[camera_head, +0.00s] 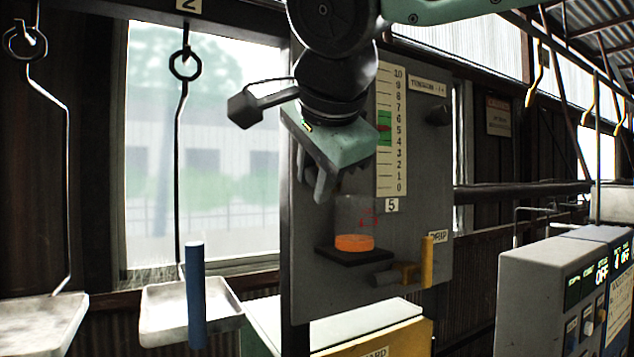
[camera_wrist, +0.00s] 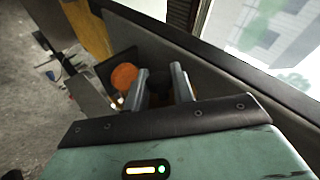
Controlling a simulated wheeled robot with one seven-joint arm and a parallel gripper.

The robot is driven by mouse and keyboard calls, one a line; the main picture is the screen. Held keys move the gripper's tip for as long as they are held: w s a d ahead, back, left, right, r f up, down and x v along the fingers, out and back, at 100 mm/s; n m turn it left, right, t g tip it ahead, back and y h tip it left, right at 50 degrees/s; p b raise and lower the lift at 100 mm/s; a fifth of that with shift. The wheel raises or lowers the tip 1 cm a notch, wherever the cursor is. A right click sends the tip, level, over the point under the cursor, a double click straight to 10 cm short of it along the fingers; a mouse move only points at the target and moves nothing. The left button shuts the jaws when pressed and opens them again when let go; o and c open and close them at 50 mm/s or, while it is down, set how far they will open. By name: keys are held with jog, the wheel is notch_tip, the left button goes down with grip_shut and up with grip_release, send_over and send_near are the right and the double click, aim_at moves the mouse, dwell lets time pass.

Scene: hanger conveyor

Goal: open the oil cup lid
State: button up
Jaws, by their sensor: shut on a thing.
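The oil cup (camera_head: 352,218) is a clear cup with orange oil in its bottom. It stands upright on a small dark shelf (camera_head: 350,257) on the grey panel. In the wrist view the orange oil (camera_wrist: 124,76) shows as a round patch just left of the fingers. My gripper (camera_head: 322,188) is above and slightly left of the cup, its fingers pointing down; it also shows in the wrist view (camera_wrist: 161,80). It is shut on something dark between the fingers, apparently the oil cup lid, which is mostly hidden. I cannot make out the lid's angle.
The grey panel (camera_head: 310,290) carries a numbered scale (camera_head: 390,130) and a yellow-handled tap (camera_head: 427,262) below the cup. Trays hang at the left, one (camera_head: 160,310) beside a blue post (camera_head: 196,300). A grey control box (camera_head: 540,285) stands at the right.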

dwell(0.3)
jog(key=o, duration=1)
jog(key=shift+c, duration=0.2)
jog(key=b+v, duration=0.3)
jog(key=v, duration=1.4)
jog(key=shift+r, duration=0.2)
jog(key=shift+s, duration=0.1)
